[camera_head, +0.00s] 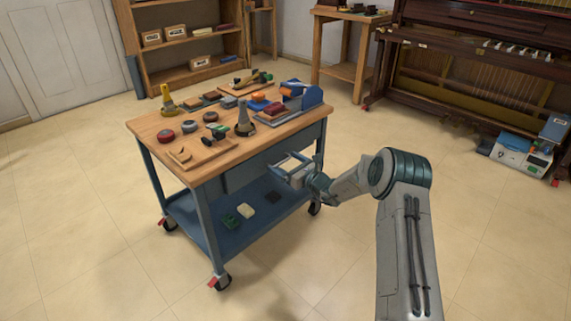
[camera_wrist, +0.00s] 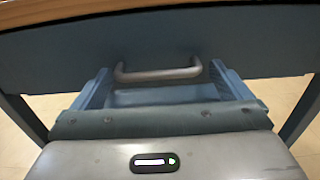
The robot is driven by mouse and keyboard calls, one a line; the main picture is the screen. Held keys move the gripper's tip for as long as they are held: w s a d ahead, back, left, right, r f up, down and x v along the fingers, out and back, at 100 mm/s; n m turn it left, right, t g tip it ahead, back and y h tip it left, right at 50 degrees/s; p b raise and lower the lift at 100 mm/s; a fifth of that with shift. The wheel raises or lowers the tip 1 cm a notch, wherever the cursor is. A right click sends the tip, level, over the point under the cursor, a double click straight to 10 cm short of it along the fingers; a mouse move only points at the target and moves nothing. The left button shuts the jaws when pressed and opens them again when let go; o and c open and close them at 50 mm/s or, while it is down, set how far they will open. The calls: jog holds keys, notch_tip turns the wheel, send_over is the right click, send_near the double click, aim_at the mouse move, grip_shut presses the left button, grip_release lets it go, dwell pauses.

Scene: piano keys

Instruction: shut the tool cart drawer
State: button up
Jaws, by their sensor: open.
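The tool cart (camera_head: 212,225) is blue-grey with a wooden top. Its drawer front (camera_wrist: 160,35) is a plain dark blue-grey panel below the wooden edge, with a grey bar handle (camera_wrist: 158,74) in the middle. In the head view the drawer front (camera_head: 243,170) is partly hidden by my gripper. My gripper (camera_head: 284,163) is open at the drawer side of the cart. In the wrist view its two fingers (camera_wrist: 160,80) stand to either side of the handle, nothing gripped. I cannot tell whether they touch the panel, or how far out the drawer is.
Tools, pucks and small blocks cover the cart top (camera_head: 150,126). The lower shelf (camera_head: 215,233) holds a few small items. The cart stands on casters with red levers.

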jog(key=p+v, duration=0.3)
jog(key=v, duration=1)
jog(key=shift+p, duration=0.3)
jog(key=shift+s+d, duration=0.15)
jog(key=s+a+r+n+g+h+p, duration=0.1)
jog(key=s+a+r+n+g+p, duration=0.2)
jog(key=s+r+n+g+p, duration=0.7)
jog(key=s+a+r+n+g+p, duration=0.1)
jog(key=s+a+r+n+p, duration=0.3)
jog(key=s+r, duration=0.75)
jog(key=s+d+r+n+h+p, duration=0.4)
jog(key=s+d+r+p, duration=0.1)
jog(key=r, duration=0.4)
jog(key=s+d+r+n+t+h+p, duration=0.1)
jog(key=s+d+r+n+h+p, duration=0.3)
jog(key=r, duration=0.5)
jog(key=s+d+r+n+h+p, duration=0.4)
jog(key=s+r+p, duration=0.3)
jog(key=s+r, duration=0.2)
jog(key=shift+d+r+t, duration=0.3)
jog(key=shift+d, duration=0.6)
